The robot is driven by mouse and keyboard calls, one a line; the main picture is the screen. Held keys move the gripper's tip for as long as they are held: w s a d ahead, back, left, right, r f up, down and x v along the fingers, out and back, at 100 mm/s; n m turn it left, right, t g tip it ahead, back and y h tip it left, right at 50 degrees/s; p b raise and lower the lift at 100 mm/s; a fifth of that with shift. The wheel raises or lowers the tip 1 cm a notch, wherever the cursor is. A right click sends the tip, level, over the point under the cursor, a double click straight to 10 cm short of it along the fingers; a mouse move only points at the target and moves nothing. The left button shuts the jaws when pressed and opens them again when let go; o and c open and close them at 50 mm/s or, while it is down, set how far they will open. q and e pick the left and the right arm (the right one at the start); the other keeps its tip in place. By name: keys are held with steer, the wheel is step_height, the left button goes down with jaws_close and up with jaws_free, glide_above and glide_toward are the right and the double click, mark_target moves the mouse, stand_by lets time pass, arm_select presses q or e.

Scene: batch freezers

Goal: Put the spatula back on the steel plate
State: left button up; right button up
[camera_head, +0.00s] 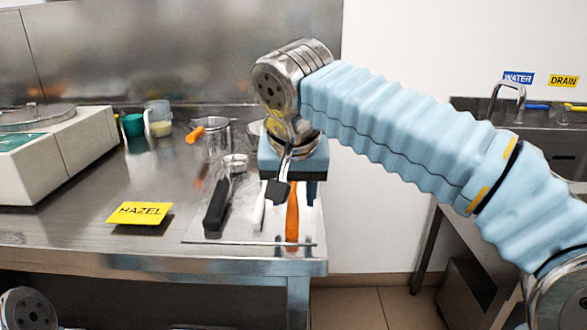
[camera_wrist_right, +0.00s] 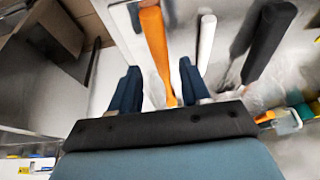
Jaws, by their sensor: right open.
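The steel plate (camera_head: 241,233) lies at the front right corner of the steel table. On it are an orange-handled tool (camera_head: 292,217), a white-handled tool (camera_head: 260,207) and a black-handled tool (camera_head: 215,208). The orange-handled one looks like the spatula, but its far end is hidden. My right gripper (camera_head: 291,202) points down over the plate, open. In the right wrist view, the orange handle (camera_wrist_right: 154,42) runs between the two dark blue fingers, which are apart. A dark flat piece on a metal shaft shows in front of the gripper; its support is unclear. My left gripper is out of view.
A yellow HAZEL card (camera_head: 140,213) lies left of the plate. A metal jug (camera_head: 212,139) with an orange handle, a measuring cup (camera_head: 158,119) and a white machine (camera_head: 62,150) stand farther back. The table ends just right of the plate; a sink (camera_head: 545,130) is beyond.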

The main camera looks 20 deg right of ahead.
steer(key=v, duration=0.9)
steer(key=shift+r, duration=0.3)
steer(key=shift+s, duration=0.2)
